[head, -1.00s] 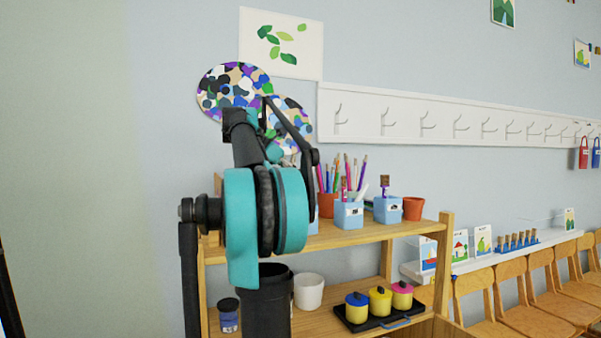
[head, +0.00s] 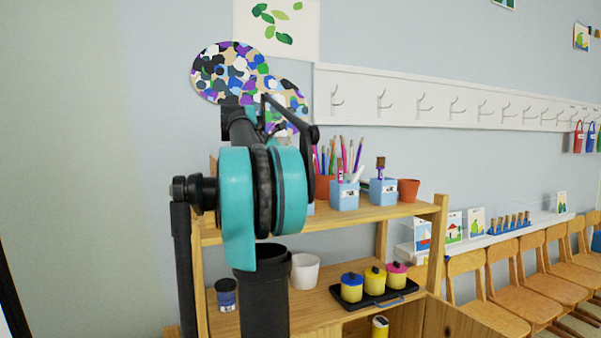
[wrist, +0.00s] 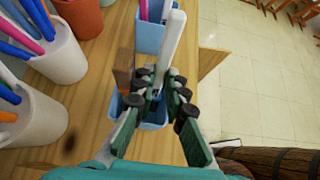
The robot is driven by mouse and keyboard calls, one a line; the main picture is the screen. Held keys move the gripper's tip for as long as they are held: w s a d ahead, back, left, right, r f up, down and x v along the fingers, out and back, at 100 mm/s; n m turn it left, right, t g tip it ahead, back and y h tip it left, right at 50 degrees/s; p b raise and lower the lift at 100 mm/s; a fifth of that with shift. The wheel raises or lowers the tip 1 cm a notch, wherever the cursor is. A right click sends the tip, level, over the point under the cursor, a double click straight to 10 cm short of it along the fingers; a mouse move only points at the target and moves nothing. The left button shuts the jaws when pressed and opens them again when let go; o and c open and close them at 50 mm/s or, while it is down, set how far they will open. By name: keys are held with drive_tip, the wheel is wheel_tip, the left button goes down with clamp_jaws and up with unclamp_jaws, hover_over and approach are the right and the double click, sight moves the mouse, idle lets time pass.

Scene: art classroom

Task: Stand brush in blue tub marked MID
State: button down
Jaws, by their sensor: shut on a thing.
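In the wrist view my gripper (wrist: 160,88) is shut on a pale, white-handled brush (wrist: 172,45), which points up the picture. A blue tub (wrist: 152,124) is beneath the fingers, partly hidden by them. I cannot tell whether the brush is inside it. Another blue tub (wrist: 148,38) is beyond. In the head view, blue tubs stand on the top shelf: one in the middle (head: 344,197), one at the right (head: 383,194) holding a brown-tipped brush, and one mostly hidden by my arm (head: 308,208). Their labels are too small to read.
White pots of pens (wrist: 62,58) and a terracotta pot (wrist: 82,18) crowd the left in the wrist view. The shelf edge and open floor (wrist: 260,85) are at right. A terracotta pot (head: 408,190) stands at the shelf's right end. Lidded jars (head: 374,280) are below.

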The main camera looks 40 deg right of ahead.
drive_tip(key=c, duration=1.5)
unclamp_jaws()
drive_tip(key=v, duration=1.2)
drive_tip(key=shift+a, duration=0.1)
